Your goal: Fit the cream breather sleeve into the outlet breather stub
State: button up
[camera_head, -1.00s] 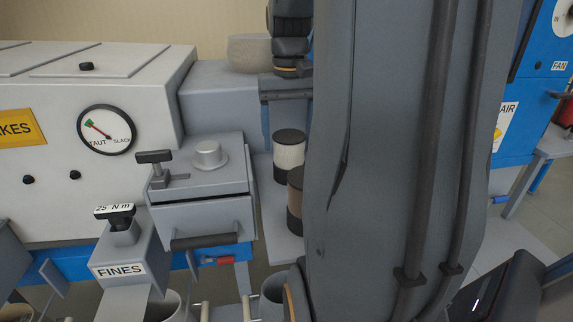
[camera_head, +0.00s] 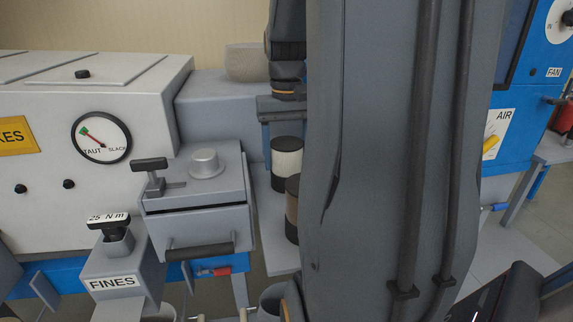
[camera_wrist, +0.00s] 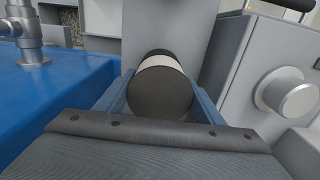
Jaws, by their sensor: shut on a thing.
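The cream breather sleeve (camera_head: 287,162) is a short upright cylinder with dark ends, over a grey shelf in the head view. My gripper (camera_head: 284,140) comes down from above, with a blue finger beside the sleeve. In the wrist view, my gripper's blue fingers (camera_wrist: 160,97) are shut around the sleeve; its dark top faces the camera and a cream band (camera_wrist: 160,63) shows beyond. I cannot tell whether it is lifted off the shelf. A round grey stub (camera_head: 205,163), likely the outlet breather stub, stands on the grey box to the left; it also shows in the wrist view (camera_wrist: 288,93).
A brown cylinder (camera_head: 291,210) stands close in front of the sleeve. The grey box has a T-handle (camera_head: 150,168) and a dark bar handle (camera_head: 200,251). A tension gauge (camera_head: 101,137) is on the pale housing. My arm hides much of the middle.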

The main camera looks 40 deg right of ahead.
aim_at(287, 143)
jog(key=shift+r+p, duration=3.15)
jog(key=shift+r, duration=0.1)
